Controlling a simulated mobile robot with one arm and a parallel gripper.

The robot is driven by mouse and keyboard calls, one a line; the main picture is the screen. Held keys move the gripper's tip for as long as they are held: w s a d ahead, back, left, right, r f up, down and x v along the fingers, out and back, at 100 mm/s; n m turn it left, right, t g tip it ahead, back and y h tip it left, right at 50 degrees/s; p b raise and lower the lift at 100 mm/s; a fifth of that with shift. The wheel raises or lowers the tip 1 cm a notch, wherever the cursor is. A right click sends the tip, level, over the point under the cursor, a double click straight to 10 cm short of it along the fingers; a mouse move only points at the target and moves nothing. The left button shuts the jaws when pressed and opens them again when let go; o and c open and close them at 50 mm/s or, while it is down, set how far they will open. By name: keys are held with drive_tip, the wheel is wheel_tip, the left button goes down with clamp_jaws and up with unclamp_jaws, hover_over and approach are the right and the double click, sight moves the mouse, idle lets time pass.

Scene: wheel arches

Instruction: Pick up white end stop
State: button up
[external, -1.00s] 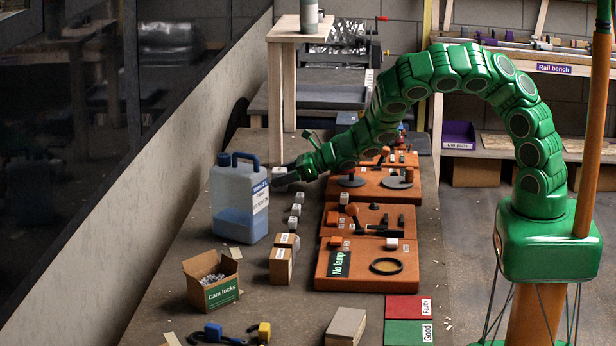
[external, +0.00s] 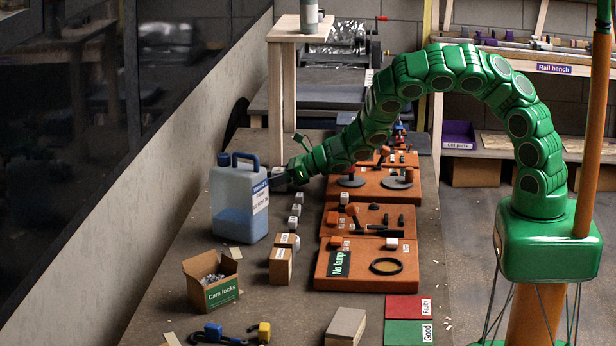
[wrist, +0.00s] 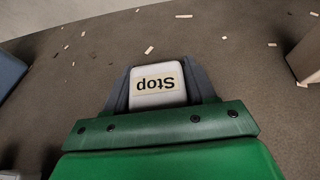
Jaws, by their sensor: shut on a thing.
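In the external view my gripper (external: 280,178) is low at the back left of the bench, just right of the blue jug (external: 238,205). The end stop (external: 279,172) shows only in part there, behind the fingers. I cannot tell whether it touches the bench.
Several small white blocks (external: 295,210) stand in a row in front of my gripper. Orange boards (external: 318,270) with parts lie to the right. A table leg (external: 275,110) stands close behind. A cam locks box (external: 212,280) is at the front left.

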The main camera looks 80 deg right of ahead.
drive_tip(key=shift+r, duration=0.15)
drive_tip(key=shift+r, duration=0.95)
drive_tip(key=s+a+r, duration=0.3)
drive_tip(key=s+r, duration=0.7)
drive_tip(key=s, duration=0.3)
drive_tip(key=shift+s+r, duration=0.3)
drive_tip(key=shift+r, duration=0.1)
